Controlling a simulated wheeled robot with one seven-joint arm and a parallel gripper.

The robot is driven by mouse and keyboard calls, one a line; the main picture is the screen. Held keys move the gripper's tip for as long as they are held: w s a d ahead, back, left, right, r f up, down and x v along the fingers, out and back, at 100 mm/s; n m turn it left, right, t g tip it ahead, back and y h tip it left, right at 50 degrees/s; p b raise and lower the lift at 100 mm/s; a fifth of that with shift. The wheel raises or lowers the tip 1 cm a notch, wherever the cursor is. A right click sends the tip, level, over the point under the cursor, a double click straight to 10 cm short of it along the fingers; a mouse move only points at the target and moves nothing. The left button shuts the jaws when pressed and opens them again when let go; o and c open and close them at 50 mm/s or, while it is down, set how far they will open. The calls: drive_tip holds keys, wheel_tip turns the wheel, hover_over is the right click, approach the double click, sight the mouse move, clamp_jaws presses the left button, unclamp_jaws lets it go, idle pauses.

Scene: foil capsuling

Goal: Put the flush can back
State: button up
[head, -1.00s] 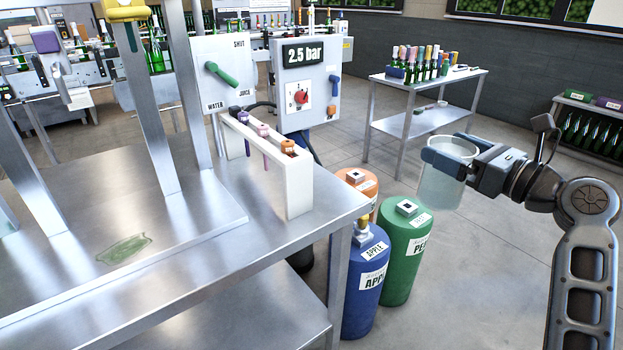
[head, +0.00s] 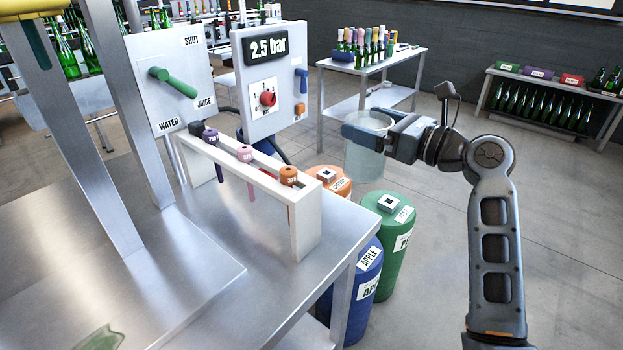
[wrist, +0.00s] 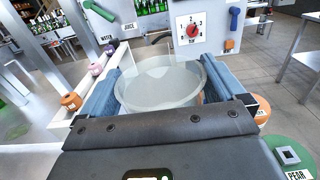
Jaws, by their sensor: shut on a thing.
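The flush can is a clear, open-topped vessel (head: 368,150), held upright in the air beyond the right edge of the steel table (head: 215,285). My gripper (head: 366,134) is shut on the can, with its blue fingers on either side. In the wrist view the can (wrist: 160,85) sits between the two fingers, its round mouth facing up and pale inside. Whether it holds liquid I cannot tell. In the head view it hangs above and behind the green PEAR keg (head: 396,240).
A white rack (head: 305,230) with coloured plugs stands on the table. Behind it are the valve panel (head: 165,65) and the 2.5 bar panel (head: 290,110). Blue (head: 362,290) and orange (head: 325,178) kegs stand by the table. A bottle table (head: 405,62) is behind; floor at right is clear.

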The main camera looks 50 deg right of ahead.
drive_tip(key=w+a+f, duration=0.5)
drive_tip(key=w+f, duration=0.2)
drive_tip(key=f, duration=0.2)
drive_tip(key=shift+w+a+f, duration=0.25)
drive_tip(key=shift+w+f, duration=0.05)
drive_tip(key=shift+f, duration=0.2)
drive_tip(key=o, duration=1.2)
drive_tip(key=shift+r, duration=0.15)
drive_tip(key=s+b, duration=0.1)
drive_tip(key=s, duration=1.1)
drive_tip(key=shift+d+b, duration=0.2)
drive_tip(key=shift+b, duration=0.1)
